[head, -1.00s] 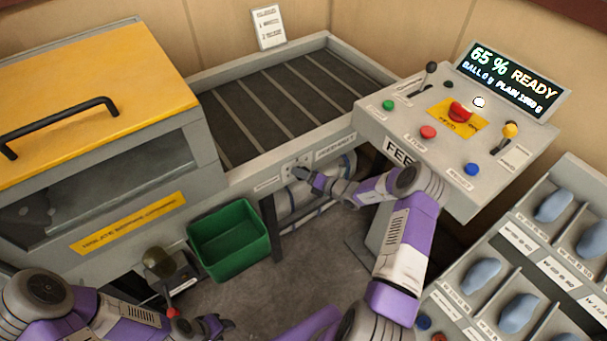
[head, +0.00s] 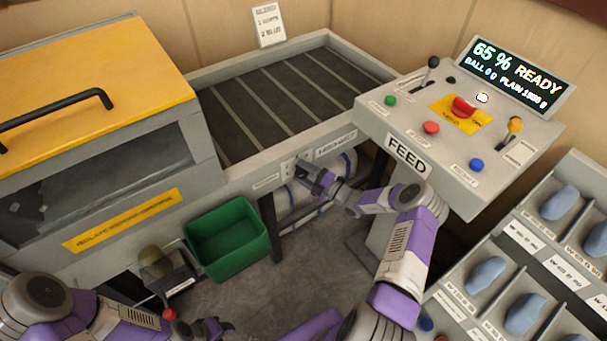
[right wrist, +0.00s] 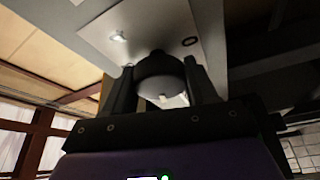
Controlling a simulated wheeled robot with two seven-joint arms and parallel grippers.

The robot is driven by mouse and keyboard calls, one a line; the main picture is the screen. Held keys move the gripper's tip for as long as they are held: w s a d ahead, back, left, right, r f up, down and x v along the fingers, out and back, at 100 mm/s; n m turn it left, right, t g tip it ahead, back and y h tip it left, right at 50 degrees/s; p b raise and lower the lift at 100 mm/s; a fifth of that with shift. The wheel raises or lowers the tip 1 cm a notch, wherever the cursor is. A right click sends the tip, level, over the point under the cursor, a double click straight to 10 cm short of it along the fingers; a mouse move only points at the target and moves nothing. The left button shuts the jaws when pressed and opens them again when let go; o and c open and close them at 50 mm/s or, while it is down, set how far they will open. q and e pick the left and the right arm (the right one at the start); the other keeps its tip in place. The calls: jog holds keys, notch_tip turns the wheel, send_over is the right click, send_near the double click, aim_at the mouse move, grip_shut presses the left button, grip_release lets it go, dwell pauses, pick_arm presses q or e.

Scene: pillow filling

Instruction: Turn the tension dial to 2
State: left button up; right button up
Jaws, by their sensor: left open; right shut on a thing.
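The tension dial (right wrist: 161,77) is a dark round knob with a small pale mark, on a light plate (right wrist: 160,30) in the right wrist view. My right gripper (right wrist: 158,82) has its two black fingers on either side of the knob and is shut on it. In the head view my right gripper (head: 318,179) is at the small plate (head: 288,167) on the front of the conveyor frame and hides the dial. The dial's numbers cannot be read. My left gripper (head: 218,330) is open and empty, low at the bottom of the view.
A green bin (head: 228,240) stands below the conveyor (head: 275,100). The feed console (head: 440,145) with buttons and levers is at right; its screen (head: 513,75) reads 65 % READY. A rack with blue-grey pillows (head: 560,202) is at far right.

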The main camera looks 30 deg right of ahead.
jog(key=shift+m+t, duration=0.5)
jog(key=shift+m, duration=0.8)
jog(key=shift+b, duration=0.3)
jog(key=o, duration=1)
jog(key=p+v, duration=0.1)
jog(key=v, duration=0.6)
jog(key=shift+s+f, duration=0.15)
jog(key=shift+s, duration=0.1)
